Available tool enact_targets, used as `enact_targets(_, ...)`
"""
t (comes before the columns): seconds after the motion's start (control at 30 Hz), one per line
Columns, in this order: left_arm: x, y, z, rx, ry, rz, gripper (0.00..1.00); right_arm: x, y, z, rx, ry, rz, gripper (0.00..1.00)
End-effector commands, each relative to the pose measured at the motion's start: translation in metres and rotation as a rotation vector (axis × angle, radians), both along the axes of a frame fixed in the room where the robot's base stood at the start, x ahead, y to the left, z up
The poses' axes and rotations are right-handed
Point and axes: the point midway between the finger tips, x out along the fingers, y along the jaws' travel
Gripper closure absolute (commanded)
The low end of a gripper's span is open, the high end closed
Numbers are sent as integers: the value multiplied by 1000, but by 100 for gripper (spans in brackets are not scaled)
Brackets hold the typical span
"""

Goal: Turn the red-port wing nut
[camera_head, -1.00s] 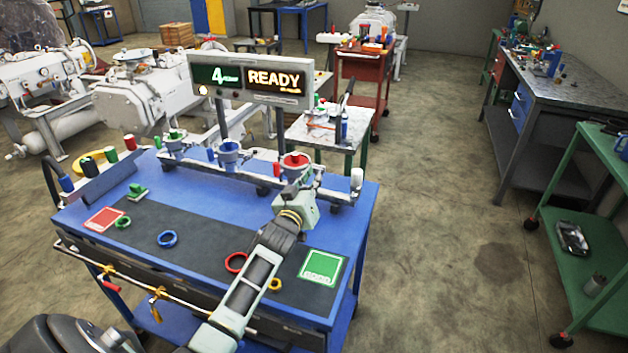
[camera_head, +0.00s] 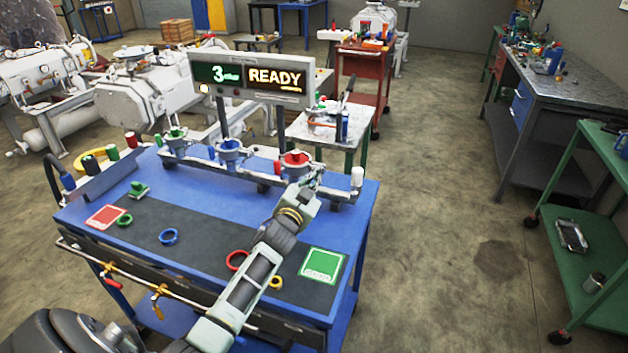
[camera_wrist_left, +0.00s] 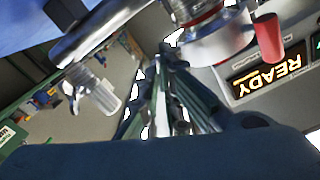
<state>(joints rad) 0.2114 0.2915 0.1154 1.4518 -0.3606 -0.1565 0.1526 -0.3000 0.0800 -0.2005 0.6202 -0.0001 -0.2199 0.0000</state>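The red port (camera_head: 296,160) is a grey flanged cup with a red ring inside, at the right part of the manifold rail on the blue cart. It also shows at the top of the left wrist view (camera_wrist_left: 215,38). My left gripper (camera_head: 314,178) is just in front and to the right of this port. In the left wrist view its thin fingers (camera_wrist_left: 166,62) come close together at the tips, beside the port's flange. Whether they grip anything is unclear. The wing nut cannot be made out. My right gripper is not in view.
A blue port (camera_head: 229,150) and a green port (camera_head: 175,138) stand left along the rail. A white-capped cylinder (camera_head: 357,177) is at its right end. A sign (camera_head: 250,78) reading "3" and "READY" stands behind. Coloured rings lie on the dark mat (camera_head: 200,255).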

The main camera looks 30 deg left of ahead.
Motion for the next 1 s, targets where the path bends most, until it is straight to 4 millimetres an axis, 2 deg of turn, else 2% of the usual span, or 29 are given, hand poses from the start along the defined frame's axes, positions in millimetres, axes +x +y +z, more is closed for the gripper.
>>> enact_targets(0.67, 0, -1, -2, 60, 19, 0, 100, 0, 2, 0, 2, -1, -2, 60)
enact_targets(0.7, 0, -1, -2, 59, 19, 0, 93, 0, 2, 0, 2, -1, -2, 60)
enact_targets(0.77, 0, -1, -2, 59, 18, 0, 88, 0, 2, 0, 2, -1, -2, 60)
enact_targets(1.0, 0, 0, -1, 60, 16, 0, 88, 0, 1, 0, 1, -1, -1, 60)
